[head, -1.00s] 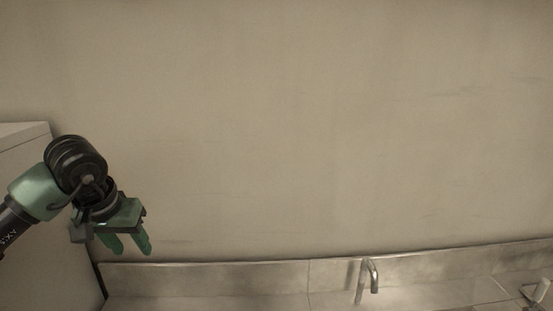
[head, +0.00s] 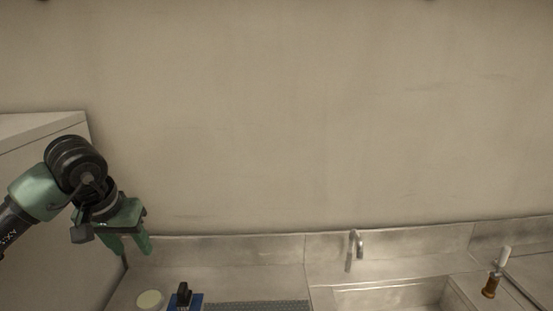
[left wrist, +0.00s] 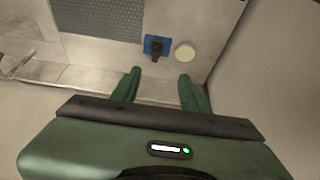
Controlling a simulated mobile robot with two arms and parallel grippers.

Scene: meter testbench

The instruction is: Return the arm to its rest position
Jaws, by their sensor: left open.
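My left arm comes in from the left in the head view. Its gripper (head: 128,246) has green fingers pointing down, raised in front of the wall and the left end of the steel counter (head: 240,275). The left wrist view shows the two green fingers of this gripper (left wrist: 158,90) apart with nothing between them. Beyond them lie a blue block with a black part (left wrist: 157,47) and a pale round disc (left wrist: 185,53) on the counter. The fingers are apart from both. My right gripper is not in view.
A white cabinet (head: 50,150) stands close beside my left arm. A faucet (head: 356,245) rises behind a sink (head: 390,293). A grey textured mat (head: 258,306) lies on the counter. A brown-and-white upright object (head: 491,286) stands at the right. The space before the wall is clear.

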